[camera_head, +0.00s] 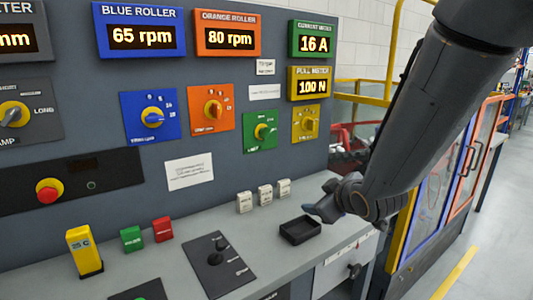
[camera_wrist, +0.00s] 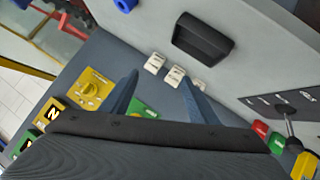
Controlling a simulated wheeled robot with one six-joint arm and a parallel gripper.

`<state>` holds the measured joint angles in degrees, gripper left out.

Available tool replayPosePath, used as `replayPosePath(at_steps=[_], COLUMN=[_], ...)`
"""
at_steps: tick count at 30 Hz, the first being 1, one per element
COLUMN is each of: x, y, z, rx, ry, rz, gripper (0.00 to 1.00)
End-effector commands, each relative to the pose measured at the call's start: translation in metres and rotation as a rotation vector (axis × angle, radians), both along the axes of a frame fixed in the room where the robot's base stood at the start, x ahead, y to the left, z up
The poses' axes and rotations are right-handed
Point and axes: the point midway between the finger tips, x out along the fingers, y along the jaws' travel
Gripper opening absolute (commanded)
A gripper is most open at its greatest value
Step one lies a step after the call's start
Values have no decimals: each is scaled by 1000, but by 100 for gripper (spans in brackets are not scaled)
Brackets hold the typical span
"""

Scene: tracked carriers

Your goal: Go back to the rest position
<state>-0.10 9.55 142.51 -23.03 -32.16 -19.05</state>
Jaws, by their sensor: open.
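My gripper (camera_head: 322,210) hangs over the right part of the grey bench, close to a small black tray (camera_head: 300,230). In the wrist view its two blue fingers stand apart, and I see nothing held between the fingertips (camera_wrist: 159,80). The black tray also shows in the wrist view (camera_wrist: 202,38), beyond the fingers. White labelled blocks (camera_head: 264,195) stand on the bench to the left of the gripper. No rest position is marked in either view.
A control panel (camera_head: 230,150) with displays and knobs rises behind the bench. A yellow tester (camera_head: 84,252), a green block (camera_head: 131,239) and a red block (camera_head: 163,229) stand on the left. A yellow railing (camera_head: 360,98) is behind my arm. Open floor (camera_head: 500,230) lies at right.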

Motion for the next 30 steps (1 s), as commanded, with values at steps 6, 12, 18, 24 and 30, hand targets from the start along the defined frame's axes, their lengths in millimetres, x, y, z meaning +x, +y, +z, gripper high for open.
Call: replayPosePath(at_steps=[6,12,18,24,30], x=[-73,-164,-224,-239,-238], y=[-44,-58,-52,-52,-52], z=[-57,-86,-90,-89,-89], rx=[55,115,160,170,170], ry=[398,753,968,1019,1017], rz=[-299,-548,-690,-723,-722], gripper=[55,55,55,55,55])
